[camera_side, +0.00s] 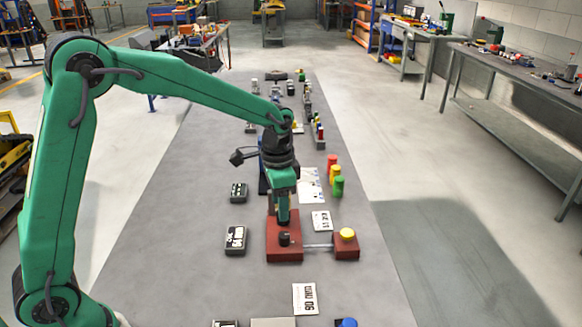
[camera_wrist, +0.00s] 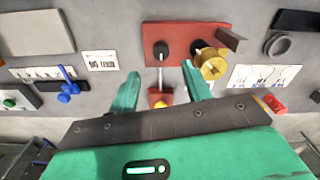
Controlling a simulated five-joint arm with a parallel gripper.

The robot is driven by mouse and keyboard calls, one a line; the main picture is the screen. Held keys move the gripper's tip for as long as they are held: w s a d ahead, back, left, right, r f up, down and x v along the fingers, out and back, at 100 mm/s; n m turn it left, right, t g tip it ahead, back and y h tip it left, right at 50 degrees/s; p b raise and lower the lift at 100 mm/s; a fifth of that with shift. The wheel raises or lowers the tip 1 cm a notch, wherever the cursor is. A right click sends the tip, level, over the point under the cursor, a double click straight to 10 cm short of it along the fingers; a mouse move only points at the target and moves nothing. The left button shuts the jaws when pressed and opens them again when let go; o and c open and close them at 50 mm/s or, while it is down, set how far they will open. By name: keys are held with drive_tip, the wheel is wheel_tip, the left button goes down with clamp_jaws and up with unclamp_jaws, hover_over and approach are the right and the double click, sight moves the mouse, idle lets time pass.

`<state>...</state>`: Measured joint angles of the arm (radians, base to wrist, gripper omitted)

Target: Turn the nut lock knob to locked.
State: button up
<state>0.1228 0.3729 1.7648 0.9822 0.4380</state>
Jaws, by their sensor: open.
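A dark red base plate (camera_side: 273,250) lies on the grey mat; it also shows in the wrist view (camera_wrist: 182,32). A small black knob (camera_wrist: 160,51) sits on its left part in the wrist view and near its front in the side view (camera_side: 284,239). A brass nut-like round piece (camera_wrist: 214,68) stands on the plate to the right of the knob in the wrist view. No label tells which is the nut lock knob. My gripper (camera_wrist: 163,74) is open and empty, its green fingers apart below the knob in the picture. In the side view my gripper (camera_side: 283,219) hovers over the plate, hiding the brass piece.
A thin rod (camera_side: 318,246) joins the plate to a small red block with a yellow button (camera_side: 347,234). Printed cards (camera_side: 305,298) and dark boxes (camera_side: 235,240) lie nearby. Green, yellow and red cylinders (camera_side: 335,175) stand behind.

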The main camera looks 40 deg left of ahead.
sight(284, 235)
drive_tip(key=shift+w+d+f, duration=0.2)
drive_tip(key=shift+w+f, duration=0.25)
drive_tip(key=shift+f, duration=0.25)
drive_tip(key=shift+f, duration=0.15)
drive_tip(key=shift+f, duration=3.75)
drive_tip(key=c, duration=1)
